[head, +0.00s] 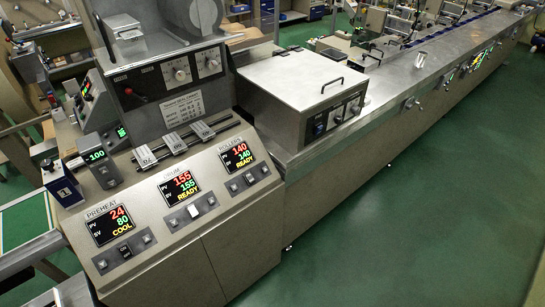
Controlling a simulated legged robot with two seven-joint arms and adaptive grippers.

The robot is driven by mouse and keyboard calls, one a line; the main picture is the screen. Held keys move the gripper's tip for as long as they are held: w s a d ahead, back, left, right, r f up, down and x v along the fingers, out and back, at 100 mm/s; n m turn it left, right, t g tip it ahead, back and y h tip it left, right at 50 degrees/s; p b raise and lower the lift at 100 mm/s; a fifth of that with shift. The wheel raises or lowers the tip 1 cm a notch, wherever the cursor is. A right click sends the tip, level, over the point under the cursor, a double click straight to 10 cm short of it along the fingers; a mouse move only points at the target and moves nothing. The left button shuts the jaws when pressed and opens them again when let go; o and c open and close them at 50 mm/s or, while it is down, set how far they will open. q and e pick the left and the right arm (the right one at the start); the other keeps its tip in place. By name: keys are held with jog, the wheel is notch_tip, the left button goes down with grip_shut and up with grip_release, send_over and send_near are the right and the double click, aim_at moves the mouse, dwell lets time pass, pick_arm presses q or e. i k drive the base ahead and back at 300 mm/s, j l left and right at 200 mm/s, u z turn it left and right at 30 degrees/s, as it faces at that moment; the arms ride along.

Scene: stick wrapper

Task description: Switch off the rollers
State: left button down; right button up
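The rollers display (237,156) is the right one of three on the sloped control panel (222,214). It reads 140 in red, 140 in green and READY in yellow. The middle display (178,185), labelled DRUM, reads 155, 155, READY, with a bright white switch (193,211) below. The left display (109,225), labelled PREHEAT, reads 24, 80, COOL, with a dark switch (125,250) below. Neither of my grippers is in view.
Three metal levers or slides (173,144) stand on the ledge above the displays. A metal box with a handle (304,88) sits to the right, and a long steel conveyor (420,75) runs to the back right. The green floor (430,200) in front is clear.

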aim_at(250, 178)
jog(key=i+l+u, duration=0.1)
jog(key=l, duration=0.25)
jog(key=i+l, duration=0.35)
jog(key=i+l+u, duration=0.15)
jog(key=l, duration=0.3)
jog(key=i+l+u, duration=0.1)
jog(key=l, duration=0.3)
jog(key=i, duration=0.1)
